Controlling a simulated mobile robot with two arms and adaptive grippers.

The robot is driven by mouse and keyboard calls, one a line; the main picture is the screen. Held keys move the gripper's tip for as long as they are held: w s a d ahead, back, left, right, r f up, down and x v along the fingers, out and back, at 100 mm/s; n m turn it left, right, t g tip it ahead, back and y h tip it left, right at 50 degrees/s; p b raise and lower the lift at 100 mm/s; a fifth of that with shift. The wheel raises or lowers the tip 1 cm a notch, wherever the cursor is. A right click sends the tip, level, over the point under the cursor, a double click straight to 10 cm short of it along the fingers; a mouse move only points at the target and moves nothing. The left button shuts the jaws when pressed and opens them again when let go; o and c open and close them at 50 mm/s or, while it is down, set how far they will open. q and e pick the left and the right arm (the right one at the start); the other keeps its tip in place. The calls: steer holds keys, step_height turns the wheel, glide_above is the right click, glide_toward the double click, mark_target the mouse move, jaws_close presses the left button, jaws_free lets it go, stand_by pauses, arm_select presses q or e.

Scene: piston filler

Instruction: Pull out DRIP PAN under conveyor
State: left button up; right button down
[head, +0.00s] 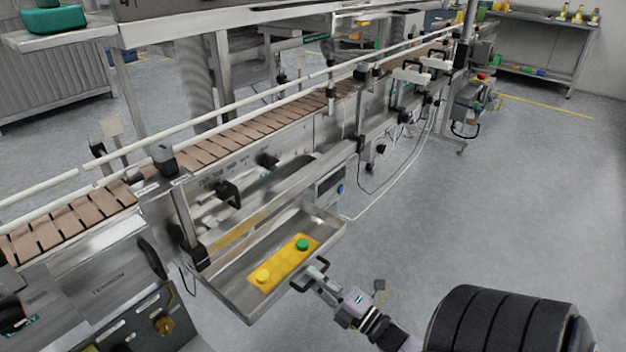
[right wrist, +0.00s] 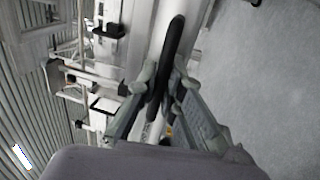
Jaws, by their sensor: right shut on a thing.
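The drip pan (head: 318,219) is a shallow metal tray under the conveyor (head: 260,131), sticking out from its near side in the head view. My right gripper (head: 318,280) is shut on this handle. In the right wrist view the dark handle (right wrist: 172,60) runs between the two fingers of the right gripper (right wrist: 160,88). The left gripper is not in view. The pan's back end is hidden under the conveyor.
White cables (head: 405,180) hang from the conveyor to the floor on the right. The grey floor (head: 500,200) right of the conveyor is clear. A shelf table (head: 530,45) stands far back.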

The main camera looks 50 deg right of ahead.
steer(key=c, duration=1.7)
jaws_free()
steer(key=v, duration=1.2)
steer(key=shift+w, duration=0.1)
